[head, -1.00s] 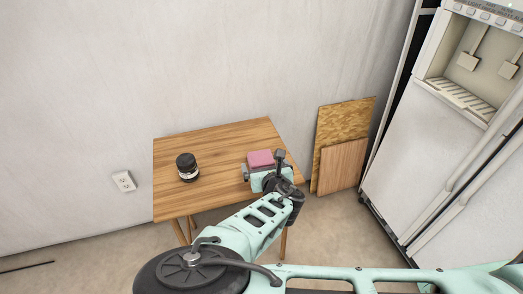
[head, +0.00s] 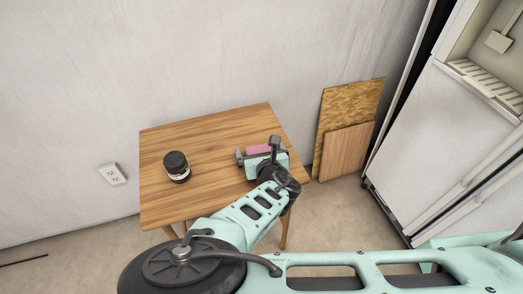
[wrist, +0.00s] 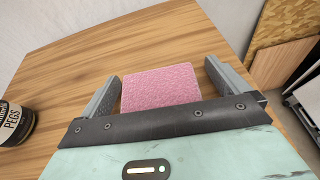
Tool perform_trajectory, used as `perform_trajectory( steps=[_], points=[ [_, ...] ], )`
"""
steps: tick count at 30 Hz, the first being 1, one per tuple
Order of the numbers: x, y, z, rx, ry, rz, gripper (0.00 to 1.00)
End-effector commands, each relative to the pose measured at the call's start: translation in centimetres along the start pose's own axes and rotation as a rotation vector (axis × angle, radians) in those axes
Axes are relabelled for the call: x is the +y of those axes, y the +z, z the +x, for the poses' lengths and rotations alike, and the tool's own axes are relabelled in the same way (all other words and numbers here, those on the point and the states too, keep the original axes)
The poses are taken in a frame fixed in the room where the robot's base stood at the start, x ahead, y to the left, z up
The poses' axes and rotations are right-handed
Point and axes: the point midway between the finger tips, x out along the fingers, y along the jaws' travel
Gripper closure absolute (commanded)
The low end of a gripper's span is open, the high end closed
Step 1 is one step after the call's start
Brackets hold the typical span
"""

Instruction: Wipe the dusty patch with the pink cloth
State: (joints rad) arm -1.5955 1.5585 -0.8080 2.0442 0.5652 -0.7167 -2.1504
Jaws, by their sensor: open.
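The pink cloth (wrist: 160,88) is a folded block lying on the wooden table (head: 215,125). In the head view the cloth (head: 258,149) is partly hidden behind my gripper. My gripper (wrist: 162,88) is open, with one finger on each side of the cloth and a small gap at each side. It also shows in the head view (head: 259,153), over the right part of the table. Whether the fingers reach down to the tabletop cannot be told. I cannot make out a dusty patch in these frames.
A dark jar with a white label (head: 177,167) stands on the left of the table; its label shows in the wrist view (wrist: 14,122). Wooden boards (head: 345,130) lean against the wall at right, beside a white fridge (head: 450,130). The table's middle is clear.

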Motion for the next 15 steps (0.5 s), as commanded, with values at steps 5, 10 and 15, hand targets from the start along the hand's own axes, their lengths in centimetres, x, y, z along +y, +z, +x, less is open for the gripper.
perform_trajectory(
  steps=[5,10,15],
  points=[
    [-0.01,0.02,-0.01,0.000,0.000,0.000,0.11],
    [-0.02,0.02,0.00,0.000,0.000,0.000,0.45],
    [-0.03,0.03,0.00,0.000,0.000,0.000,0.45]
  ],
)
